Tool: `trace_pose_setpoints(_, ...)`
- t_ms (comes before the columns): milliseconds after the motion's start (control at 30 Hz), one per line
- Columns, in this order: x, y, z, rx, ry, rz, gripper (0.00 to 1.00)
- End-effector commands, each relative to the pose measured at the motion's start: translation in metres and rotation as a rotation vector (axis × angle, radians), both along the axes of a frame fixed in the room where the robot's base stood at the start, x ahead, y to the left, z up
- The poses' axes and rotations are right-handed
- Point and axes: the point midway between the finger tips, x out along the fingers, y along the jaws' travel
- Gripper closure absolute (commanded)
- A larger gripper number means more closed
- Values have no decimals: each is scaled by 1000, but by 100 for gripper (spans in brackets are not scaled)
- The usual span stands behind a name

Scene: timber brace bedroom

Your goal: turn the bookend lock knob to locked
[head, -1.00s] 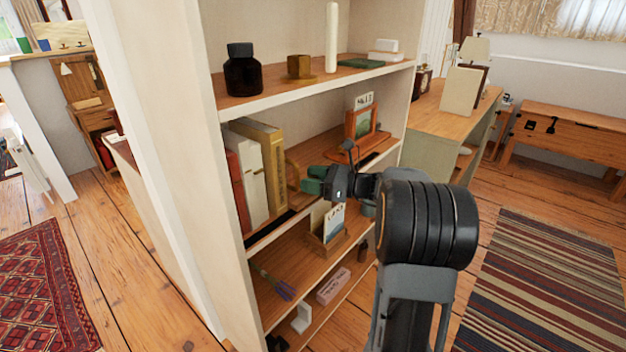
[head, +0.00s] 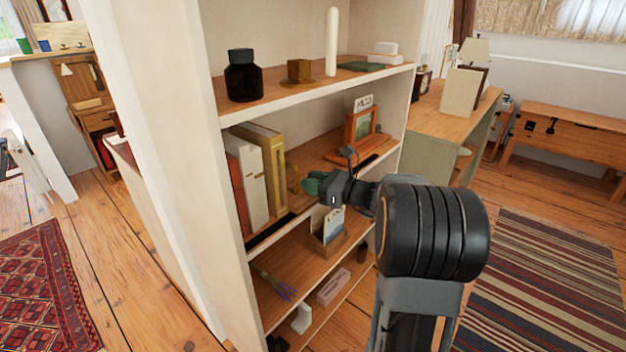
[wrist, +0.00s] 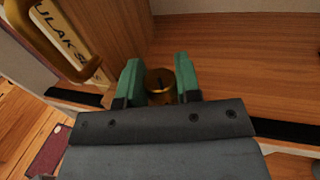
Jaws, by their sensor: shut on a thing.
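My gripper (wrist: 160,85) has two green fingertips, closed from both sides on a small round brass knob (wrist: 161,88). The knob has a dark slot or mark on its face, running roughly up and down in the wrist view. In the head view my gripper (head: 312,184) is at the middle shelf, just right of the books. The knob is hidden there behind the fingers. A wooden bookend part (head: 294,178) shows between the books and my fingers. A brass loop (wrist: 62,62) curves at the upper left of the wrist view.
Upright books (head: 262,170) stand left of my gripper. The upper shelf (head: 300,86) lies above my gripper, and the lower shelf holds a card holder (head: 328,236).

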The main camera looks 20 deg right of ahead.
Motion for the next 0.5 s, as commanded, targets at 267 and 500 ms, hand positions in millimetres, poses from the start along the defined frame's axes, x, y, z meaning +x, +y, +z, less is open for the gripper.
trace_pose_setpoints(267,-1,1,-2,0,1,-216,93)
trace_pose_setpoints(500,0,1,-3,-1,-1,-366,93)
